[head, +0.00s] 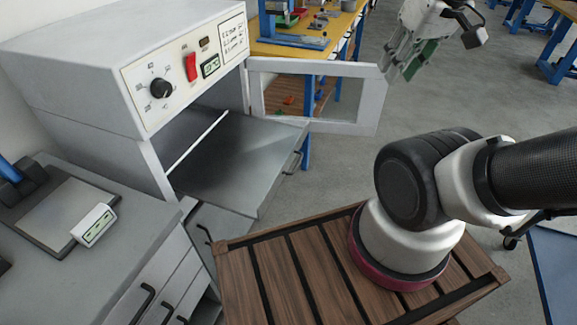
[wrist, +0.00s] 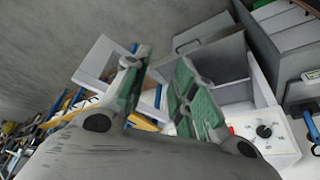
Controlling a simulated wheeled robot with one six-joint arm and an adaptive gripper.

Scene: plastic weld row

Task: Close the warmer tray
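The warmer (head: 75,80) is a white box with a knob, a red switch and a small display on its front. Its grey metal tray (head: 240,160) is pulled well out of the opening, with a dark handle (head: 293,163) on its front edge. The warmer's windowed door (head: 370,105) stands swung open behind the tray. My gripper (head: 397,72) is up beyond the door's free end, apart from the tray, open and empty. In the wrist view the two green-padded fingers (wrist: 163,60) stand apart; the tray (wrist: 222,62) shows beyond them, partly covered.
A grey counter (head: 150,215) with a scale-like plate (head: 55,212) and display is at left. The slatted wooden top (head: 290,270) under my arm is close to the tray's front. A yellow workbench (head: 300,45) stands behind the door. Open floor lies right of the door.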

